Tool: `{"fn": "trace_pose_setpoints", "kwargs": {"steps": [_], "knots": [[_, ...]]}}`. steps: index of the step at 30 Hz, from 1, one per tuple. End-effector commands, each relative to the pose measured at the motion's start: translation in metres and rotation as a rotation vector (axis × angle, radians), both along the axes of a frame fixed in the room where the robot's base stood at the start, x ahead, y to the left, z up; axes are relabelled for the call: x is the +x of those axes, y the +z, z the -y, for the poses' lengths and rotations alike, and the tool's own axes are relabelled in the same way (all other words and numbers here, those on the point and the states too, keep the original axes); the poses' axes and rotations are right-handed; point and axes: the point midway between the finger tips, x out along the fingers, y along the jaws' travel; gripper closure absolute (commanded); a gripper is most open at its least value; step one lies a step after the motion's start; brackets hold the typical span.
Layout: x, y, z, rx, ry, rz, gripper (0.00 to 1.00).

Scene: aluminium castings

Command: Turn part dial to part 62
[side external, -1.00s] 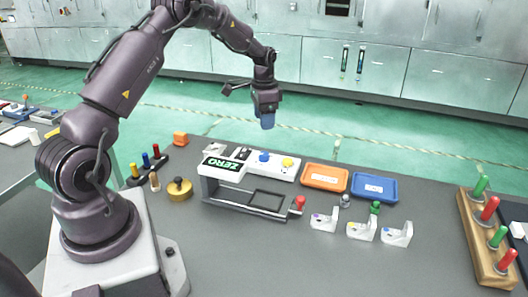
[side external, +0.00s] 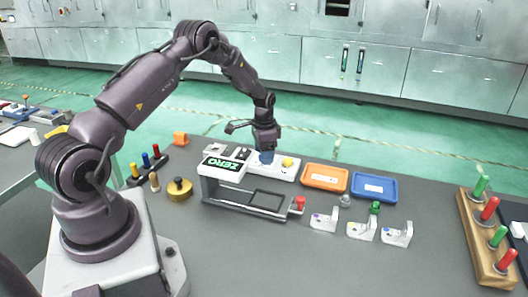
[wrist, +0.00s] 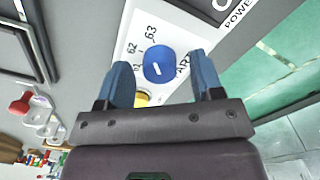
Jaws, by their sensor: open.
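The blue part dial (wrist: 158,64) sits on a white panel, with printed numbers beside it, among them 62 (wrist: 132,47) and 63. A short white mark shows on the dial; I cannot tell for sure which number it points to. My gripper (wrist: 160,59) is open, with one blue finger on each side of the dial and visible room between them and it. In the side view my gripper (side external: 266,157) is down at the white control panel (side external: 283,173) and hides the dial.
A yellow button (side external: 288,162) stands close right of my gripper. The ZERO display (side external: 221,164) is to the left. An orange tray (side external: 325,178) and a blue tray (side external: 374,186) lie right of the panel. White castings (side external: 325,221) stand in front of the trays.

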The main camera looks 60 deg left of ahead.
Motion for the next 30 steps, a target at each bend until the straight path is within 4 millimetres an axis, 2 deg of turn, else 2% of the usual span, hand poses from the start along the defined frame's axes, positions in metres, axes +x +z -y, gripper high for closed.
{"fn": "trace_pose_setpoints", "kwargs": {"steps": [1, 7, 19, 30], "knots": [[0.0000, 0.0001, 0.0000, 0.000, 0.000, 0.000, 0.44], [-0.0001, 0.0003, 0.0000, 0.000, 0.000, 0.000, 0.89], [-0.0003, 0.0006, -0.0002, 0.001, 0.064, -0.001, 0.89], [-0.0001, 0.0007, 0.0002, 0.001, 0.346, -0.002, 0.89]]}}
